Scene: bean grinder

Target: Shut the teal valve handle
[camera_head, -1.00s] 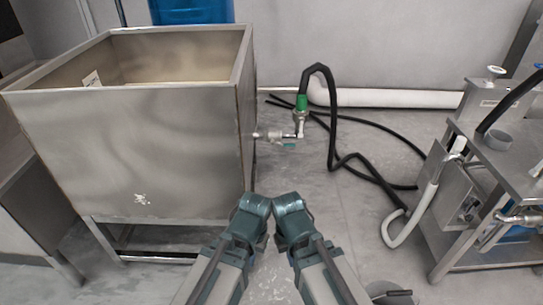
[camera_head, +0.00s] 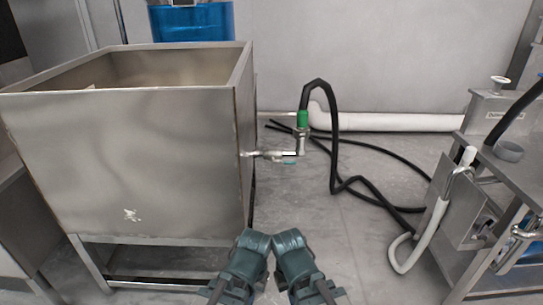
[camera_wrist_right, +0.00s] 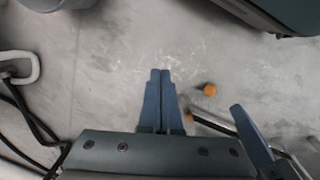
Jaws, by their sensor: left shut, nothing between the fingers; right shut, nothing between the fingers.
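The teal valve handle (camera_head: 289,162) is a small strip at the pipe fitting on the right side of the steel tank (camera_head: 125,165). It lies about level, just under the metal pipe (camera_head: 272,154); its exact angle is too small to tell. My left gripper (camera_head: 256,238) and right gripper (camera_head: 286,238) are side by side in front of the tank's right edge, nearer to me than the valve and apart from it. Both are shut and empty. The right wrist view shows the right gripper's closed fingers (camera_wrist_right: 160,78) over the floor; the handle is not visible there.
A black hose (camera_head: 335,150) rises from the green connector (camera_head: 303,119) and loops over the floor. A steel cart (camera_head: 500,195) with a machine stands at the right. A white pipe (camera_head: 390,122) runs along the back wall.

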